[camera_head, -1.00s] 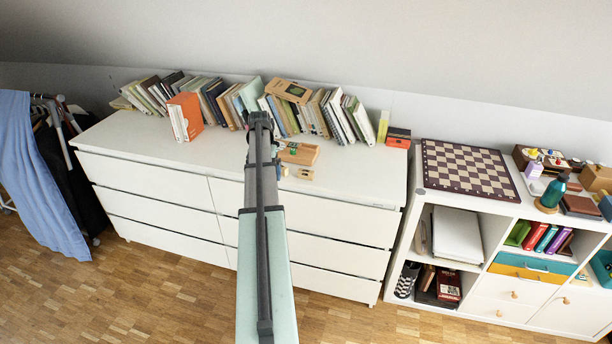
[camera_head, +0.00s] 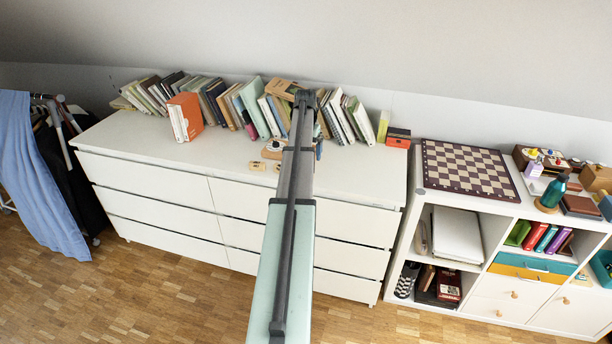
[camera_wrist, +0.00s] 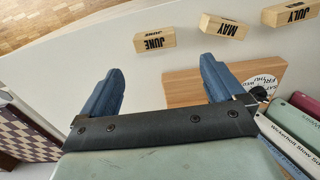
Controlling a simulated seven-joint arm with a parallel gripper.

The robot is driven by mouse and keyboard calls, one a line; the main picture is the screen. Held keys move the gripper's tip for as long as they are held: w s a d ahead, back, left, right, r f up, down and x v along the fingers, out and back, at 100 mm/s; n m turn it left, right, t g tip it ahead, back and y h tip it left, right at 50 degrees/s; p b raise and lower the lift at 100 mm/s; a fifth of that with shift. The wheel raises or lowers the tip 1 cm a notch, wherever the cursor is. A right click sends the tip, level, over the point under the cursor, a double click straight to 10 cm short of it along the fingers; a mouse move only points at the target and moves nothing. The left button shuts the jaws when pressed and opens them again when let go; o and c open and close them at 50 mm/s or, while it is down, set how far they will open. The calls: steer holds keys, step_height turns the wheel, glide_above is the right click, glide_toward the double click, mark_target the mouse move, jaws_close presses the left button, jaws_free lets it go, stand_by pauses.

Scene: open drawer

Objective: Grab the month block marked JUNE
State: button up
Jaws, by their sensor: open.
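The JUNE block (camera_wrist: 154,39) is a small pale wooden block in the wrist view, lying on the white dresser top with its dark lettering upside down. My gripper (camera_wrist: 160,74) is open, its two blue fingers spread wide with nothing between them. The JUNE block appears just beyond the fingertips, roughly in line with the gap and apart from both fingers. The MAY block (camera_wrist: 224,27) and JULY block (camera_wrist: 290,13) lie to its right. In the head view my arm hides the JUNE block and most of the gripper.
A wooden calendar base (camera_wrist: 185,88) with a round white dial (camera_wrist: 262,77) lies partly behind the right finger. Leaning books (camera_head: 262,118) line the back of the dresser (camera_head: 170,148). A chessboard (camera_head: 468,165) sits on the shelf at right.

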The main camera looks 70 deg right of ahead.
steer(key=shift+s+a+f, duration=0.15)
steer(key=shift+f, duration=1.55)
steer(key=shift+s+a+f, duration=0.1)
steer(key=shift+s+f, duration=0.05)
steer(key=shift+f, duration=1.55)
steer(key=c, duration=1.1)
steer(key=shift+r, duration=0.1)
